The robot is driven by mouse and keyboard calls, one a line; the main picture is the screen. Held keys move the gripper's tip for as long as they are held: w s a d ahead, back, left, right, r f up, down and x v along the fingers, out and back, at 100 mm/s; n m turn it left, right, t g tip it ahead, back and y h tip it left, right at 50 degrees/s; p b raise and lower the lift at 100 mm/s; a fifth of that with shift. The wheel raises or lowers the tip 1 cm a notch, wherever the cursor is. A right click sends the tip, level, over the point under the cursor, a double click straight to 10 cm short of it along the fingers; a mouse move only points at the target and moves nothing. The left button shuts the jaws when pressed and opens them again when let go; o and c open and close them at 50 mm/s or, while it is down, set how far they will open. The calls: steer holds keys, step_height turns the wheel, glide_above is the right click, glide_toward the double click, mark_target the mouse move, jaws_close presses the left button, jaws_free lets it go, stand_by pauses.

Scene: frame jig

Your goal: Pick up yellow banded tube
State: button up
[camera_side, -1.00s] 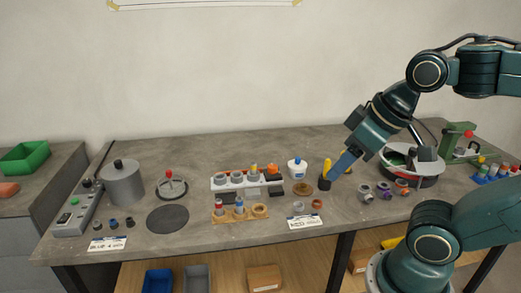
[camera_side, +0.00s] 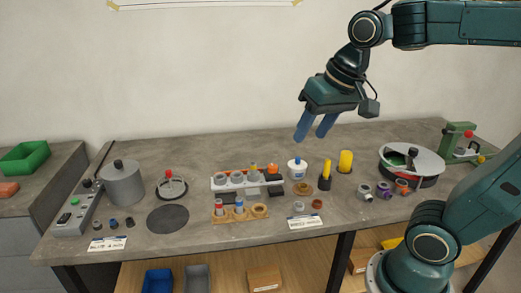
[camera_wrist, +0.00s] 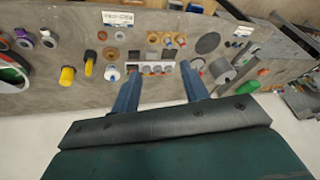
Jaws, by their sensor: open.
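My gripper (camera_side: 311,134) is open and empty, raised above the back of the bench; its blue fingers also show in the wrist view (camera_wrist: 161,70). Below and left of it, a white rack (camera_side: 222,185) holds grey rings, with small yellow and orange tops showing at its back right. In front of it, a wooden rack (camera_side: 228,217) holds a red-topped tube (camera_side: 219,207) and a blue-topped tube (camera_side: 239,206). I cannot tell which tube is the yellow banded one; its band is too small to make out.
A black-and-yellow tool (camera_side: 325,178) and a yellow cylinder (camera_side: 345,161) stand upright below my gripper. A white bottle with a blue cap (camera_side: 297,169) is beside them. A round drum (camera_side: 410,165) is at right, a grey canister (camera_side: 122,184) at left.

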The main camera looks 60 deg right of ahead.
steer(key=w+d+m+g, duration=0.1)
steer(key=w+d+m, duration=0.35)
steer(key=w, duration=0.55)
steer(key=m+g, duration=0.4)
steer(key=m, duration=1.1)
glide_above(253, 165)
step_height(253, 165, down, 16)
steer(key=shift+w+d+f, duration=0.1)
steer(key=shift+d+f, duration=0.1)
steer(key=shift+f, duration=1.9)
steer(key=shift+d+f, duration=0.2)
steer(key=shift+f, duration=1.85)
steer(key=shift+f, duration=0.1)
steer(key=shift+w+f, duration=0.1)
steer(key=shift+f, duration=2.4)
